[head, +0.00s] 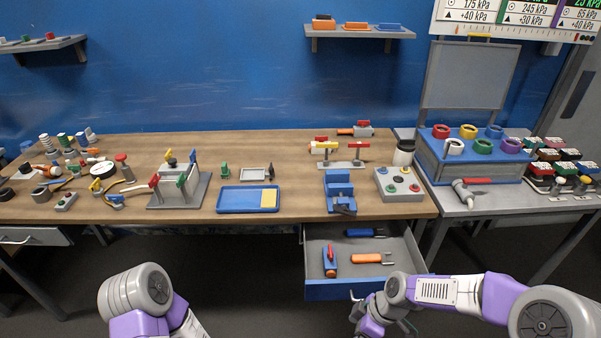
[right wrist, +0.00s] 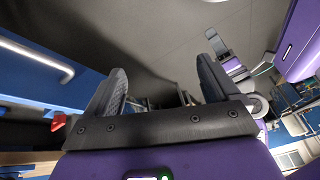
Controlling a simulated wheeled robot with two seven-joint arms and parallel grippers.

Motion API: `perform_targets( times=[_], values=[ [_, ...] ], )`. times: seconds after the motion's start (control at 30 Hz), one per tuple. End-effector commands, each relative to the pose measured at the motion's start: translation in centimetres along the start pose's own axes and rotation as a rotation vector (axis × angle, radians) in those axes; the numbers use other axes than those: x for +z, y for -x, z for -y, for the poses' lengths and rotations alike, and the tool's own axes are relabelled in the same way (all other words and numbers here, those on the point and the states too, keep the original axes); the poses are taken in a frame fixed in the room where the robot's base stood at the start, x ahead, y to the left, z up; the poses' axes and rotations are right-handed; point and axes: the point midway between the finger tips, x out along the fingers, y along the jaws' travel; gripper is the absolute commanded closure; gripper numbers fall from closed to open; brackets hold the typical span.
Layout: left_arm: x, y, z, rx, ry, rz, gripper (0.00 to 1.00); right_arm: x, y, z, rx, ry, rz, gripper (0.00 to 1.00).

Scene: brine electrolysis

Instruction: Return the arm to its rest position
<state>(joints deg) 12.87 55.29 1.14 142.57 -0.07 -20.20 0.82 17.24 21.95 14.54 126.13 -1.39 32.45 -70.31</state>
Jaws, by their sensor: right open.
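My right arm comes in from the lower right of the head view. Its gripper (head: 378,318) is low in front of the open drawer, near the drawer's handle. In the right wrist view my right gripper (right wrist: 160,85) has its two dark fingers spread apart, with nothing held between them. My left arm shows at the lower left of the head view, folded low; its gripper is out of the picture.
The blue-fronted drawer (head: 345,290) stands open under the wooden workbench (head: 270,145), with tools inside. Its handle shows in the right wrist view (right wrist: 40,60). Electrolysis apparatus (head: 180,188), a blue tray (head: 232,200) and a blue vise (head: 340,190) stand on the bench. Floor in front is clear.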

Motion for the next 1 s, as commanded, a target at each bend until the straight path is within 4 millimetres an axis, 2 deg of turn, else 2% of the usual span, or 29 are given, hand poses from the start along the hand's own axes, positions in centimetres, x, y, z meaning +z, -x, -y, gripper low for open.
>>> perform_targets(
  times=[0.17,0.27,0.4,0.5,0.7,1.0],
  values=[
    [0.1,0.0,0.0,0.000,0.000,0.003,0.57,1.4,-5.5,0.9,-0.006,-0.305,-0.010,0.12],
    [0.1,0.0,0.0,0.000,0.000,0.002,0.57,2.8,-9.3,2.1,-0.003,-0.545,-0.009,0.12],
    [0.1,0.0,0.0,0.000,0.000,0.002,0.57,5.2,-14.4,4.7,0.016,-0.919,0.002,0.12],
    [0.1,0.0,0.0,0.000,0.000,0.002,0.57,6.7,-16.8,6.4,0.040,-1.133,0.008,0.12],
    [0.1,0.1,0.0,0.000,0.000,0.002,0.57,8.5,-18.9,8.3,0.079,-1.373,0.007,0.12],
    [0.1,0.1,0.0,0.000,0.000,0.002,0.57,8.8,-19.1,8.5,0.088,-1.410,0.004,0.12]
  ],
)
